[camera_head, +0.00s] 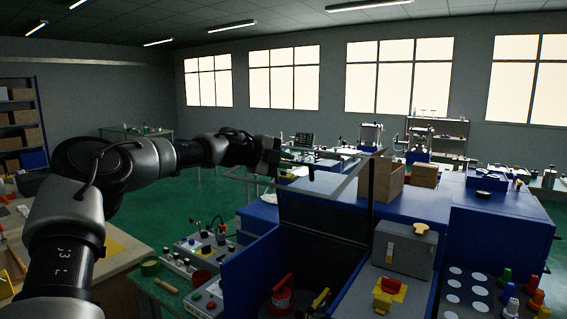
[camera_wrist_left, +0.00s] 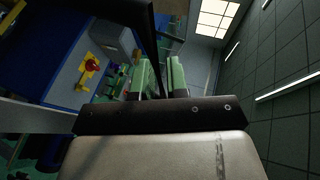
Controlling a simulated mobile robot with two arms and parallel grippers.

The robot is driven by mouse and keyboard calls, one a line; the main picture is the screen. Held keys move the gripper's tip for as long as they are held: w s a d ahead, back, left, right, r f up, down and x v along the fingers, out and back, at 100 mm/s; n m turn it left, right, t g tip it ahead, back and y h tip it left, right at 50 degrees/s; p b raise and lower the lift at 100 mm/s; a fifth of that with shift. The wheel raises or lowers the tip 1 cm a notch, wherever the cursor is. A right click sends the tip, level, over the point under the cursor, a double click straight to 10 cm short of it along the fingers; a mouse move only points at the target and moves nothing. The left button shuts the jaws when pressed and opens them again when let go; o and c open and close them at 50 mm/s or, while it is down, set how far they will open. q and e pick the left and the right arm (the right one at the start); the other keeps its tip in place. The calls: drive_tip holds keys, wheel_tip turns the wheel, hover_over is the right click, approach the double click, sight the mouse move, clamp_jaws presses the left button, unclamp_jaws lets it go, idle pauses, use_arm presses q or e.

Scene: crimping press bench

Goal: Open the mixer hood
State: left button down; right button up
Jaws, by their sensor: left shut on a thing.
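The mixer hood (camera_head: 325,215) is a dark, see-through framed panel. It stands raised and tilted at the back of an open blue housing (camera_head: 255,270). My left arm reaches in from the left, and its gripper (camera_head: 287,164) is at the hood's upper left edge. In the left wrist view the two pale green fingers (camera_wrist_left: 161,76) are closed around a dark bar (camera_wrist_left: 152,40), which looks like part of the hood's frame. The exact contact is partly hidden. A red part (camera_head: 282,294) sits inside the housing. My right gripper is not in view.
A grey box (camera_head: 404,249) and a red-and-yellow switch (camera_head: 388,292) stand right of the housing. A wooden box (camera_head: 381,180) is behind the hood. A control panel (camera_head: 205,300) and small parts lie left. Green floor (camera_head: 165,215) is clear at the left.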

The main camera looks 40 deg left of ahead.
use_arm(q)
drive_tip(key=c, duration=1.1)
unclamp_jaws()
drive_tip(key=shift+c, duration=0.2)
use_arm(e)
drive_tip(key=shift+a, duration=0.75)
use_arm(q)
drive_tip(key=shift+s+a+r, duration=0.15)
drive_tip(key=shift+s+r, duration=0.05)
drive_tip(key=shift+s, duration=0.3)
drive_tip(key=b+v, duration=0.3)
drive_tip(key=v, duration=0.6)
drive_tip(key=shift+s, duration=0.35)
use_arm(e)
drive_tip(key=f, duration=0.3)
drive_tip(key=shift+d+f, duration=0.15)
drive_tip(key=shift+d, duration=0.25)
use_arm(q)
drive_tip(key=shift+a+r, duration=0.1)
drive_tip(key=shift+a, duration=0.05)
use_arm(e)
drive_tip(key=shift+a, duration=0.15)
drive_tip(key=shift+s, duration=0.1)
